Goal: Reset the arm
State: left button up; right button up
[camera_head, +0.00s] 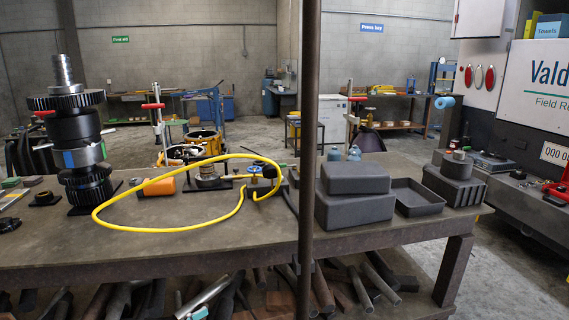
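Neither of my grippers shows in the head view, and no arm of mine can be made out for certain. The workbench (200,250) spans the lower part of the view. A tall shaft with gears (82,125) stands upright at its left end. A yellow cable or hose (140,228) lies in a large loop on the bench, left of centre. An orange block (158,186) and a small round metal part (207,174) are by the loop.
A dark vertical post (309,150) crosses the view at the centre. Grey boxes (353,207) and a shallow grey tray (412,196) sit on the right half of the bench. Pipes and bars (200,297) lie underneath.

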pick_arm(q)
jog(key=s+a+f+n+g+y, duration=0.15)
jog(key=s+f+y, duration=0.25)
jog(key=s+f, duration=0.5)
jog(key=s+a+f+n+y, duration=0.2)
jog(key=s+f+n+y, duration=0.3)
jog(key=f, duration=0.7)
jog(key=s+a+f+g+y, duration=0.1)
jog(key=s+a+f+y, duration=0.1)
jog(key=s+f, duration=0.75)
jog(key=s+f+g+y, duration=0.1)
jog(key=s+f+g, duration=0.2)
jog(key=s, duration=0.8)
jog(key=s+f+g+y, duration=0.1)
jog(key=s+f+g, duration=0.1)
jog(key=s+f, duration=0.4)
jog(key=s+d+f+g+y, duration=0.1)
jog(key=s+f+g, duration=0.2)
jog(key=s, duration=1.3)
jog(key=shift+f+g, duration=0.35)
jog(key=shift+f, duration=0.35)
